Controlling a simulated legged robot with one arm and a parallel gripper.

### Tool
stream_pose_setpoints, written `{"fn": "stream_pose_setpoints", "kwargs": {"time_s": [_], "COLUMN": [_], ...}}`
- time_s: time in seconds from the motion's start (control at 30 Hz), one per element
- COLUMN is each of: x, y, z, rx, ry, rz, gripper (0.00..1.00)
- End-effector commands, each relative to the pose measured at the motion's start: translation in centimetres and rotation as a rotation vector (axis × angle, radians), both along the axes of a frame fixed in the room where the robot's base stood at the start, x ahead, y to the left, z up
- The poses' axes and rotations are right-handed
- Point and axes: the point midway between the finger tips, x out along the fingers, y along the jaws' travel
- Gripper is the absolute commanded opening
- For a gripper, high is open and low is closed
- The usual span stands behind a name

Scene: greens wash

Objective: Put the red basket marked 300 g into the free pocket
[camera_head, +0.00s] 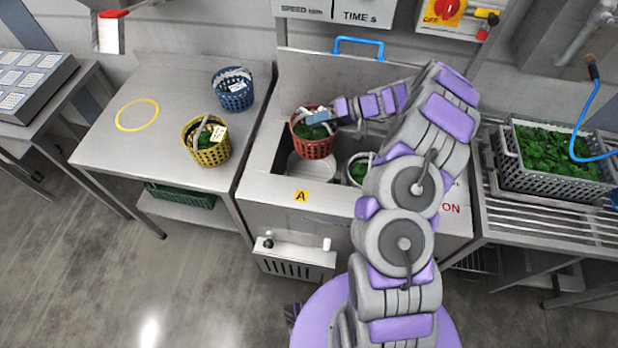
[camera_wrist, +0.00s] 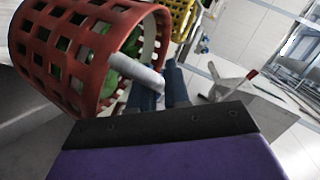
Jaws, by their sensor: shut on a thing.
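The red basket (camera_head: 313,143) with greens inside hangs above the left part of the washer's basin; a pale tag shows at its top, but I cannot read it. My gripper (camera_head: 318,117) is shut on its pale handle. In the wrist view the red basket (camera_wrist: 75,50) looks tilted and my gripper's blue fingers (camera_wrist: 160,88) close around the handle. Below the basket, a round pale pocket (camera_head: 312,170) shows partly, with nothing seen in it. To its right, a pale basket with greens (camera_head: 357,171) sits in the basin, partly hidden by my arm.
The yellow basket (camera_head: 207,143) and blue basket (camera_head: 233,90) stand on the left steel table (camera_head: 165,155), near a yellow ring (camera_head: 137,114). The basin's front wall (camera_head: 270,193) carries an "A" label. A crate of greens (camera_head: 553,180) stands on the right rack.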

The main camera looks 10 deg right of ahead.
Motion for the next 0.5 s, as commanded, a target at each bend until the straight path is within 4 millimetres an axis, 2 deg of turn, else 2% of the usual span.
{"fn": "stream_pose_setpoints", "kwargs": {"time_s": [0.03, 0.1, 0.23, 0.33, 0.5], "x": [-0.2, -0.5, -0.8, -1.0, -1.2], "y": [0.2, 0.4, 0.8, 1.3, 1.9], "z": [-1.5, -3.1, -5.4, -6.7, -7.8], "rx": [0.001, 0.006, 0.009, 0.011, 0.012], "ry": [0.004, 0.007, 0.002, 0.003, 0.0], "rz": [0.029, 0.064, 0.106, 0.127, 0.142], "gripper": [0.0, 0.0, 0.0, 0.0, 0.0]}}
